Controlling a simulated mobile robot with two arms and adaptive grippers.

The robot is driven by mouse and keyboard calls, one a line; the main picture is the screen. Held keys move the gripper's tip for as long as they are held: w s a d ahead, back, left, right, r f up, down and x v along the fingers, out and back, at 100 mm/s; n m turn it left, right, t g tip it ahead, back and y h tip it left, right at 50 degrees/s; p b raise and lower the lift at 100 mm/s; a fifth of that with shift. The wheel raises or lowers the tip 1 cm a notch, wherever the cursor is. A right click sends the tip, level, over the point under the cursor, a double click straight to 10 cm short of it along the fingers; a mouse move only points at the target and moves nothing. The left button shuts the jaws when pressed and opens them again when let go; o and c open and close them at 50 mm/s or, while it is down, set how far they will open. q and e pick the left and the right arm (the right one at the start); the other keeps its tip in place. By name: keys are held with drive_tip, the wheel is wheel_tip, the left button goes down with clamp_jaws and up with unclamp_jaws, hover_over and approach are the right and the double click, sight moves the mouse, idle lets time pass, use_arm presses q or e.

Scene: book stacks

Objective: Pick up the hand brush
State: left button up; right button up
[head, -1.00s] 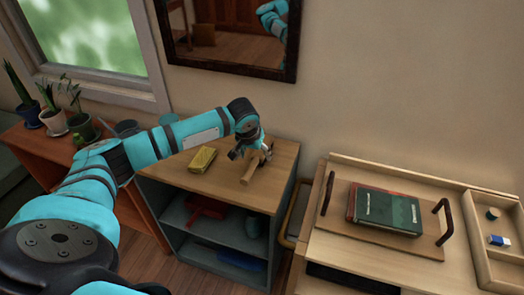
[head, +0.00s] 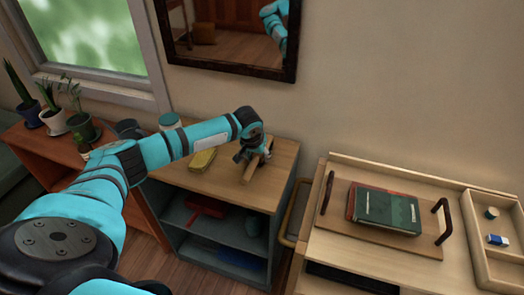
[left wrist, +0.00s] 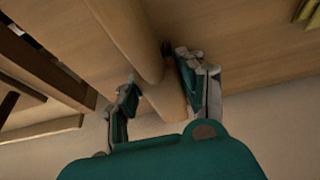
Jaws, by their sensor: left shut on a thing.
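The hand brush (head: 251,170) shows as a pale wooden piece at the right part of the small cabinet's top. My left gripper (head: 254,155) is over it and shut on it. In the left wrist view, the brush's wooden body (left wrist: 125,30) runs between the two fingers of my left gripper (left wrist: 160,92), one on each side. The gripper hides part of the brush, and no bristles can be made out. I cannot tell whether the brush still touches the top. My right gripper is not in view.
A yellow item (head: 203,160) lies left of the brush on the cabinet (head: 215,185). A teal-lidded jar (head: 169,121) stands behind my arm. Right of a gap, a trolley (head: 320,240) carries a tray (head: 340,226) with books (head: 388,209). A mirror (head: 228,50) hangs behind.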

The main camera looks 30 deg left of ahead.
use_arm(q)
clamp_jaws()
drive_tip(key=shift+r, duration=0.15)
drive_tip(key=shift+r, duration=0.6)
wheel_tip(320, 180, up, 2)
drive_tip(key=shift+r+b, duration=0.15)
drive_tip(key=shift+b, duration=0.25)
drive_tip(key=s+a, duration=0.2)
drive_tip(key=s, duration=0.2)
drive_tip(key=s+a+b, duration=0.1)
drive_tip(key=s+a, duration=0.2)
drive_tip(key=s, duration=0.1)
drive_tip(key=s+a+r+b, duration=0.1)
drive_tip(key=s+a, duration=0.1)
drive_tip(key=s, duration=0.3)
drive_tip(key=shift+a, duration=0.3)
drive_tip(key=shift+s+a+r, duration=0.15)
drive_tip(key=shift+s+a, duration=0.05)
drive_tip(key=shift+s, duration=0.25)
